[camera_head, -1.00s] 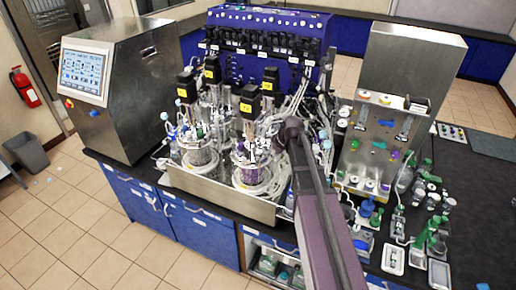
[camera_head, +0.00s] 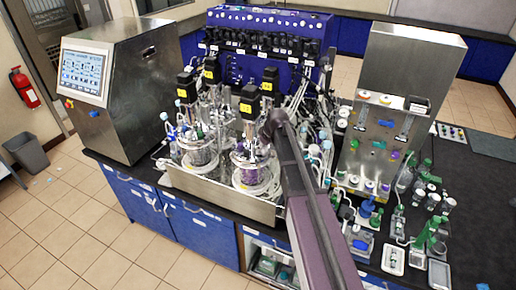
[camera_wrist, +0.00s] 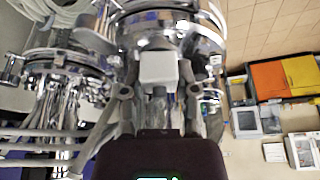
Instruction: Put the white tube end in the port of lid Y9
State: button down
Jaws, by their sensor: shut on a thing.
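In the wrist view my gripper (camera_wrist: 157,92) is shut on a white block-like piece, which looks like the white tube end (camera_wrist: 158,69). Its tip points toward a shiny metal vessel lid (camera_wrist: 150,22); I cannot tell whether they touch. In the head view my arm reaches over the front right bioreactor (camera_head: 251,172), and my gripper is hidden behind the wrist. The vessels carry black motors with yellow labels (camera_head: 246,107) too small to read. I cannot tell which lid is Y9, and its port cannot be picked out.
A second metal lid (camera_wrist: 62,62) with tubes stands close on the left in the wrist view. A steel tray (camera_head: 215,195) surrounds the vessels. A purple pump rack (camera_head: 262,62) stands behind, a steel cabinet (camera_head: 405,85) on the right. Loose tubing crowds the space around the lids.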

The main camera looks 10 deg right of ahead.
jog(key=shift+w+a+f, duration=0.1)
jog(key=shift+w+a, duration=0.3)
jog(key=shift+w, duration=0.2)
jog(key=shift+w+a+f, duration=0.1)
jog(key=shift+w+a, duration=0.25)
jog(key=shift+w, duration=0.25)
jog(key=shift+s+d+f+b, duration=0.1)
jog(key=shift+s+f+b, duration=0.1)
jog(key=shift+f+b, duration=0.5)
jog(key=shift+f, duration=0.1)
jog(key=shift+c, duration=1.8)
grip_release()
jog(key=shift+r, duration=0.2)
jog(key=s+d+r+p, duration=0.2)
jog(key=s+d, duration=0.5)
jog(key=s, duration=0.4)
jog(key=shift+r+p, duration=0.35)
jog(key=shift+r, duration=0.05)
